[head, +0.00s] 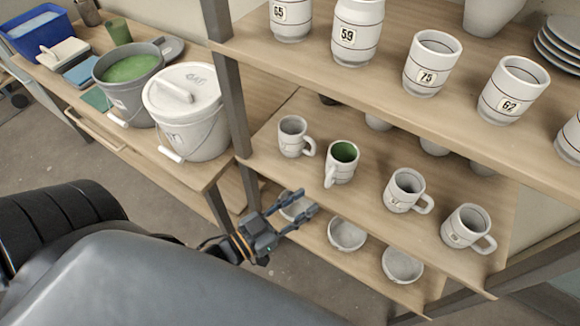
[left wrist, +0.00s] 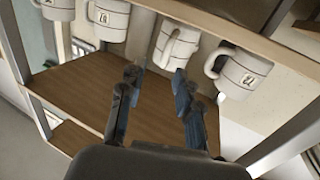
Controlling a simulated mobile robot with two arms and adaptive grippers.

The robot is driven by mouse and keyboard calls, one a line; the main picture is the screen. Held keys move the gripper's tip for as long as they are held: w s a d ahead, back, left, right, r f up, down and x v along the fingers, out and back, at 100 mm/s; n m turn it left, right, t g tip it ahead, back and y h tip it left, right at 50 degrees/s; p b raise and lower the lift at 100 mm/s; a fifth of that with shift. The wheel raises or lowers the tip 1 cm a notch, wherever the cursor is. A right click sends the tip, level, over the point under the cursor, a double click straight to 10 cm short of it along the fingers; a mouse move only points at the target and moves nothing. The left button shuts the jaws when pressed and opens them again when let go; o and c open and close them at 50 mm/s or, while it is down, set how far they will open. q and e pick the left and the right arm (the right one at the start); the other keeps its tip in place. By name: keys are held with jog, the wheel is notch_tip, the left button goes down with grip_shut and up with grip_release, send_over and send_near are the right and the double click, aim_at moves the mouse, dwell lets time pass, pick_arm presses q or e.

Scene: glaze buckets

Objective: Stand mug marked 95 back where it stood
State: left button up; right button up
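Four white mugs stand in a row on the middle shelf (head: 375,215): a left mug (head: 292,137), a mug with green inside (head: 341,165), a third mug (head: 405,190) and a right mug (head: 467,229). I cannot read 95 on any. The green mug's handle faces the shelf front. My left gripper (head: 308,201) is open and empty, in front of the shelf edge, apart from the mugs. In the left wrist view, which seems upside down, the open fingers of this gripper (left wrist: 156,74) point toward a mug with its handle forward (left wrist: 178,44). My right gripper is not in view.
The upper shelf (head: 385,78) holds cups marked 59, 75 and 62 above the mugs. Bowls (head: 346,234) stand on the shelf below. At left, a bench holds a lidded white bucket (head: 188,125), a grey bucket of green glaze (head: 122,95) and a blue tub (head: 38,34).

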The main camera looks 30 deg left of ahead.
pick_arm(q)
jog(key=shift+v, duration=1.6)
jog(key=s+a+f+n+g+y, duration=0.1)
jog(key=s+a+f+g+y, duration=0.15)
jog(key=f, duration=0.85)
jog(key=s+a+f+g+y, duration=0.1)
jog(key=s+f+g, duration=0.15)
jog(key=f, duration=0.85)
jog(key=s+a+f+n+g+y, duration=0.1)
jog(key=s+a+f+g+y, duration=0.15)
jog(key=f, duration=0.85)
jog(key=s+f+g, duration=0.8)
jog(key=s+f, duration=0.6)
jog(key=s, duration=0.4)
jog(key=shift+d+f+y, duration=0.15)
jog(key=shift+f+y, duration=0.15)
jog(key=shift+y, duration=0.1)
